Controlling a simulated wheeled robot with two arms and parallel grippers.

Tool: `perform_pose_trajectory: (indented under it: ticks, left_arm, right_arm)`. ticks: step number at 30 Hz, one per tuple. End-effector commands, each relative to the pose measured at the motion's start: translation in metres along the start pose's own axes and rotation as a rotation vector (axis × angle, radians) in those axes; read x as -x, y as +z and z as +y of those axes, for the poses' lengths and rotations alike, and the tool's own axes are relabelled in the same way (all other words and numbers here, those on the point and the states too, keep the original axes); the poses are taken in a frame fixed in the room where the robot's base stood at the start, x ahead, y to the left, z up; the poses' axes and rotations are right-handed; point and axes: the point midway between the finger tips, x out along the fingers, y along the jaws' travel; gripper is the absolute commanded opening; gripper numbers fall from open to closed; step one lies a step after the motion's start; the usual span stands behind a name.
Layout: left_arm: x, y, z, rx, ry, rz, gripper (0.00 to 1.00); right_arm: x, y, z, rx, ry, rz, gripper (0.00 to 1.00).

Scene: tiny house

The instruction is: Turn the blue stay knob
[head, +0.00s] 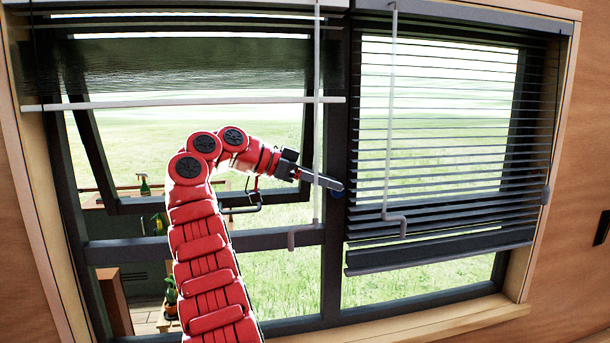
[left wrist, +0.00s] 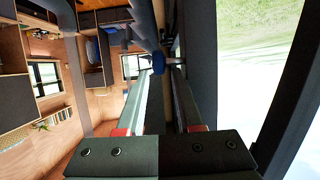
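The blue knob (left wrist: 158,60) shows in the left wrist view, beside a dark window frame bar. It lies between the far ends of my left gripper's two fingers (left wrist: 158,72), with the fingers apart on either side; I cannot tell whether they touch it. In the head view, my left gripper (head: 338,185) reaches right to the window's middle post, and a bit of blue (head: 337,193) shows just by its tip. Another small blue spot (head: 223,186) shows behind my left arm. My right gripper is in neither view.
The left sash (head: 100,150) is tilted open. A raised blind (head: 190,66) hangs over it, and a lowered slatted blind (head: 445,130) covers most of the right pane. Pale crank rods (head: 390,120) hang before the window. The wooden sill (head: 440,322) runs below.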

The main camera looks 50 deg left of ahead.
Motion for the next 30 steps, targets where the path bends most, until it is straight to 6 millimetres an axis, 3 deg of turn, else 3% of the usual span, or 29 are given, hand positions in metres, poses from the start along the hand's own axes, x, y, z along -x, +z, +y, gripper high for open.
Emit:
perform_pose_trajectory:
  ticks: [5,12,18,30]
  left_arm:
    - [0.023,0.001,-0.001,0.003,-0.005,-0.001,0.35]
    - [0.073,-0.001,-0.002,0.006,-0.006,-0.001,0.35]
    - [0.102,-0.001,-0.002,0.007,-0.002,-0.002,0.35]
    - [0.116,0.002,-0.001,0.004,0.000,-0.001,0.35]
  right_arm:
    - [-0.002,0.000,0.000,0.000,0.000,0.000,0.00]
    - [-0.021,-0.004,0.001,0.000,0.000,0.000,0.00]
    - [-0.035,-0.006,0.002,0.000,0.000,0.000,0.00]
    - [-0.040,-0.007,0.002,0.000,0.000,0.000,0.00]
